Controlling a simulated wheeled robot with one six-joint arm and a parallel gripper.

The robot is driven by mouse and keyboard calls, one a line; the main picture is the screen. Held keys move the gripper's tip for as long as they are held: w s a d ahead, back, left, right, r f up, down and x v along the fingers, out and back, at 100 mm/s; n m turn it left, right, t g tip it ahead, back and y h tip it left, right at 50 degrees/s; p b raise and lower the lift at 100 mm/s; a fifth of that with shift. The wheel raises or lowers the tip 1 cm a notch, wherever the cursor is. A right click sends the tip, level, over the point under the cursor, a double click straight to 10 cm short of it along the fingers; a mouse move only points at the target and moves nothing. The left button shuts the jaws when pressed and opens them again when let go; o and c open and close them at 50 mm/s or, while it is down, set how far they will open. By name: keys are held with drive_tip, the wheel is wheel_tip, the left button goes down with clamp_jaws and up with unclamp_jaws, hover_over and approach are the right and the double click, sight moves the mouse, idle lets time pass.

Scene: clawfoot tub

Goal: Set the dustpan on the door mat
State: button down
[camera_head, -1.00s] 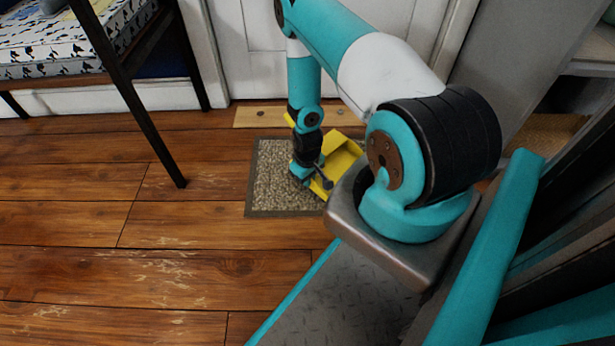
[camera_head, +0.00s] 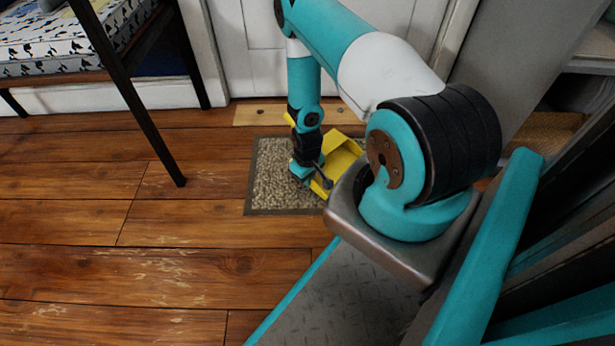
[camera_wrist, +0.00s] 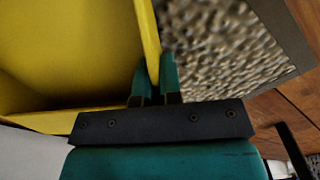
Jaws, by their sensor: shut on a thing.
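The yellow dustpan (camera_head: 341,155) is at my gripper (camera_head: 305,176), over the right part of the door mat (camera_head: 275,186) in the head view. In the wrist view, my gripper (camera_wrist: 154,85) is shut on the side wall of the dustpan (camera_wrist: 65,50), with one finger on each side of it. The mat's rough grey-brown surface (camera_wrist: 215,40) lies just beyond that wall. My arm hides part of the dustpan and the mat's right side. I cannot tell whether the dustpan touches the mat.
A white door (camera_head: 262,50) stands behind the mat, with a wooden threshold strip (camera_head: 262,113) before it. A dark-legged bench (camera_head: 120,75) stands at the upper left. The wooden floor (camera_head: 90,230) left of the mat is clear.

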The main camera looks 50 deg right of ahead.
drive_tip(key=shift+f, duration=0.4)
idle(0.4)
drive_tip(key=c, duration=1.2)
unclamp_jaws()
drive_tip(key=c, duration=0.4)
drive_tip(key=shift+o, duration=0.2)
drive_tip(key=shift+r, duration=0.15)
